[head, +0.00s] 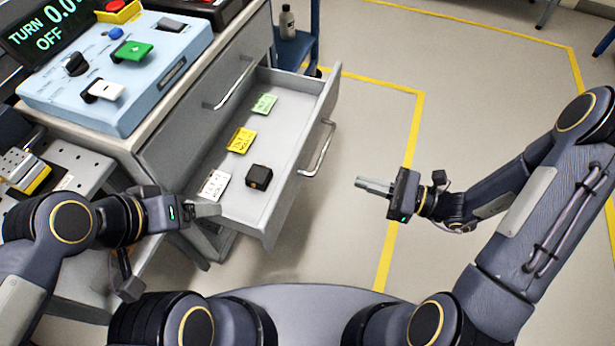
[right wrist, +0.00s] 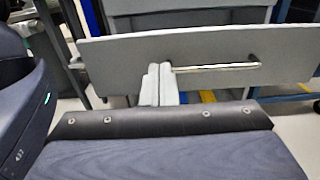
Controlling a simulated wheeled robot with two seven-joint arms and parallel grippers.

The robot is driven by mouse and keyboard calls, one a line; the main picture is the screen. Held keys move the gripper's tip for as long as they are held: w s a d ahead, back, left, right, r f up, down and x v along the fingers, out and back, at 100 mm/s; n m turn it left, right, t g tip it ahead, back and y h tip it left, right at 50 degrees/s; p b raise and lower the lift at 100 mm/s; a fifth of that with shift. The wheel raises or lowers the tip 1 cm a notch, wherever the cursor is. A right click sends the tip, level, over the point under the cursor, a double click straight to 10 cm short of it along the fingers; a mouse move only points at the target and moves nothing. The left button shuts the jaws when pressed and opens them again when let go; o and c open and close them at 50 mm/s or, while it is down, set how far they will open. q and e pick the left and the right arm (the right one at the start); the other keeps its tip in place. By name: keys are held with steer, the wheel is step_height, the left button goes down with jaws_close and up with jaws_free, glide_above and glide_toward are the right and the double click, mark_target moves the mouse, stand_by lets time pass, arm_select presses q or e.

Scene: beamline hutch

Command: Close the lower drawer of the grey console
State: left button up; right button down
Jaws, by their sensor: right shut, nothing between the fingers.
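The grey console (head: 190,130) stands at the left in the head view, with an upper drawer shut and its handle (head: 233,85) showing. Below it, the lower drawer (head: 287,207) is pulled well out toward the right. Its bar handle (head: 318,150) is on the front panel, also seen in the right wrist view (right wrist: 218,67). My right gripper (head: 372,186) is shut and empty, to the right of the drawer front and apart from it in the head view. My left gripper (head: 208,208) is by the drawer's near side; its jaw opening is unclear, as is any contact.
The drawer holds green (head: 264,103), yellow (head: 241,140) and white (head: 214,185) cards and a black block (head: 259,177). A blue control box (head: 120,75) sits on the console. A blue cart (head: 297,45) with a bottle stands behind. Floor right of the drawer is clear.

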mark_target(295, 162)
steer(key=b+x, duration=0.3)
steer(key=x, duration=1)
steer(key=shift+w+a+f, duration=0.1)
steer(key=shift+a, duration=0.25)
steer(key=shift+a, duration=0.1)
steer(key=b+x, duration=0.1)
steer(key=x, duration=2.1)
steer(key=shift+a+b, duration=0.25)
steer(key=shift+b, duration=0.05)
steer(key=shift+w, duration=0.1)
